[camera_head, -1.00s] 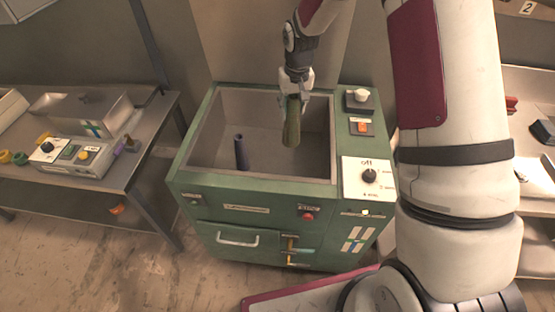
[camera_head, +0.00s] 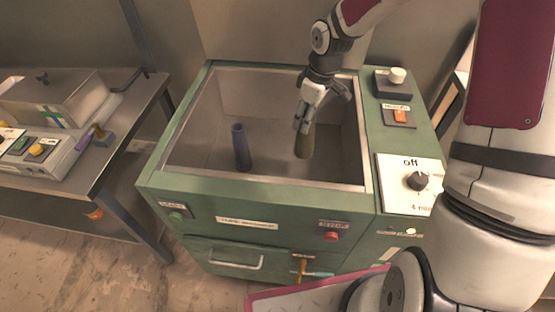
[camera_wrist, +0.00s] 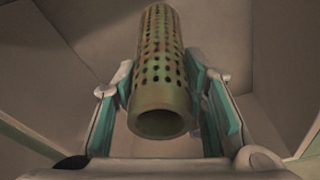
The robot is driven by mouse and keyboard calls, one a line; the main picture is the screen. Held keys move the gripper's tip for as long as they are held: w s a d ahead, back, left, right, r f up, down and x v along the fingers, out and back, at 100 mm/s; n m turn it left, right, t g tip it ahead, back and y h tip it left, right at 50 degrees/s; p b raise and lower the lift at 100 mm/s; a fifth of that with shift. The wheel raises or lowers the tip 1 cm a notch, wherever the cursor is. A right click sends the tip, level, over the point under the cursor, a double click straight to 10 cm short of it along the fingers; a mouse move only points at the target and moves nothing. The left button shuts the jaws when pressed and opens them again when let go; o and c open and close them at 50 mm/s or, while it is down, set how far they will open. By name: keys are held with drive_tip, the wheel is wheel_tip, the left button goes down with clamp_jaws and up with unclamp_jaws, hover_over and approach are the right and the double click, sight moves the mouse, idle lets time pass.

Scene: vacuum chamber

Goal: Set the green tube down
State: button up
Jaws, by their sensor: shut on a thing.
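The green tube (camera_head: 305,144) is an olive-green cylinder, held close to upright inside the open chamber (camera_head: 208,122) of the green machine. In the wrist view the tube (camera_wrist: 160,75) shows rows of small holes and an open near end. My gripper (camera_head: 304,122) is shut on its upper part, with a teal-padded finger on each side in the wrist view (camera_wrist: 168,98). I cannot tell whether the tube's lower end touches the chamber floor. A dark purple tube (camera_head: 241,148) stands upright in the chamber, left of the green tube and apart from it.
The chamber's metal rim (camera_head: 265,180) surrounds the tubes. A dial panel (camera_head: 408,184), an orange switch (camera_head: 400,115) and a white knob (camera_head: 397,76) are on the machine's right side. A table (camera_head: 110,150) with a metal box (camera_head: 55,98) stands left. Chamber floor between the tubes is clear.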

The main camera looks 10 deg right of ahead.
wheel_tip(320, 180, down, 10)
drive_tip(key=shift+b, duration=0.45)
drive_tip(key=o, duration=1.3)
drive_tip(key=shift+c, duration=0.2)
